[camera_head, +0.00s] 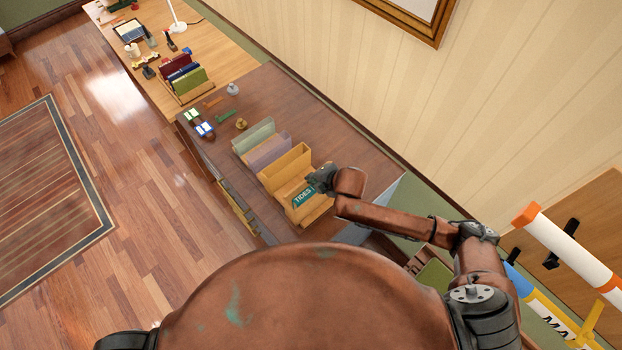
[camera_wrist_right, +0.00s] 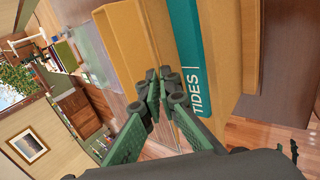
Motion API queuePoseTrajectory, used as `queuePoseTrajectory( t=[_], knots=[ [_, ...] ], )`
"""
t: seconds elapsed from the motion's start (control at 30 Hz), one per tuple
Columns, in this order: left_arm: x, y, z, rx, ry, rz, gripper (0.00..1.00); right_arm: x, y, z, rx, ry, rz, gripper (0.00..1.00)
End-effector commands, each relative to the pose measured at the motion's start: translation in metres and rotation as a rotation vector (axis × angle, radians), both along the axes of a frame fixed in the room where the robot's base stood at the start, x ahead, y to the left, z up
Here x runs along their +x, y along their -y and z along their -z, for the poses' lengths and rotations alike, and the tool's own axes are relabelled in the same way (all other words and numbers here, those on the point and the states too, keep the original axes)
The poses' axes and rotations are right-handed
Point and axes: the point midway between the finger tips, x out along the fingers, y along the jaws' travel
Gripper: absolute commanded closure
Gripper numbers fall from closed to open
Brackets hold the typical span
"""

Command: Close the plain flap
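On the dark brown top stands a row of upright holders. A plain orange holder (camera_head: 284,166) has no lettering. In front of it is another orange holder (camera_head: 318,212) with a teal panel (camera_head: 303,196) marked TIDES. In the right wrist view the plain orange panel (camera_wrist_right: 128,50) stands left of the teal TIDES panel (camera_wrist_right: 187,45). I cannot tell which orange board is the plain flap. My right gripper (camera_head: 318,181) is beside the teal panel's upper end. Its fingertips (camera_wrist_right: 164,80) are together, with nothing visible between them, close to the orange boards. My left gripper is out of view.
A pale green holder (camera_head: 254,135) and a lilac one (camera_head: 268,150) stand farther along the row. Small items, including a brass piece (camera_head: 241,124), lie beyond them. The wall (camera_head: 330,65) bounds the right side. A lighter desk (camera_head: 200,50) adjoins behind.

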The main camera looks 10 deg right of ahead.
Motion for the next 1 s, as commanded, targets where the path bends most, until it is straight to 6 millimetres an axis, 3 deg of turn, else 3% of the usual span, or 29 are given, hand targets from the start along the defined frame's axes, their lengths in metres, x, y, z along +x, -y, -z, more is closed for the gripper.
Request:
queuePoseTrajectory(
  t=[0.03, 0.1, 0.3, 0.73, 1.0],
  knots=[
    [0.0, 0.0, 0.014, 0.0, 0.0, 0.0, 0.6, -0.004, 0.003, 0.011, 0.028, 0.035, 0.001, 1.0],
    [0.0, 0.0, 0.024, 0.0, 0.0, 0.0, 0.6, -0.005, 0.004, 0.013, 0.064, 0.086, 0.001, 1.0],
    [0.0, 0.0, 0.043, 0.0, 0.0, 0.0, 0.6, -0.007, 0.005, 0.014, 0.134, 0.182, 0.001, 1.0],
    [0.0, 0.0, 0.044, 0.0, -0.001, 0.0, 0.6, -0.008, 0.005, 0.01, 0.154, 0.208, -0.001, 1.0],
    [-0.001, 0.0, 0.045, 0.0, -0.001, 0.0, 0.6, -0.008, 0.005, 0.009, 0.154, 0.208, -0.002, 0.8]
  ],
)
